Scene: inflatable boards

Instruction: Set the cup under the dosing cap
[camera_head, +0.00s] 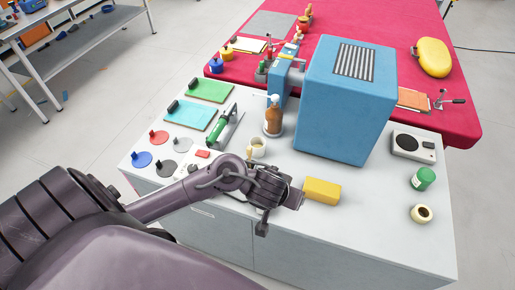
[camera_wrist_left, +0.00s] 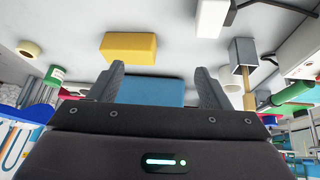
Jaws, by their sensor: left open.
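A small cream cup (camera_head: 258,147) stands on the white worktop, just behind my left wrist in the head view; my arm is close in front of it. A brown bottle (camera_head: 273,120) with a pale top stands upright behind the cup, beside the blue box. I cannot tell which part is the dosing cap. The cup is in front of the bottle, apart from it. My left gripper (camera_head: 293,198) is over the worktop, left of a yellow block (camera_head: 322,191). In the left wrist view its jaws (camera_wrist_left: 160,88) are open, with nothing held. My right gripper is not in view.
A large blue box (camera_head: 345,115) stands behind the yellow block. A green-handled tool (camera_head: 217,128), coloured discs and boards lie to the left. A green jar (camera_head: 423,179) and a tape roll (camera_head: 420,214) stand at the right. The front right worktop is clear.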

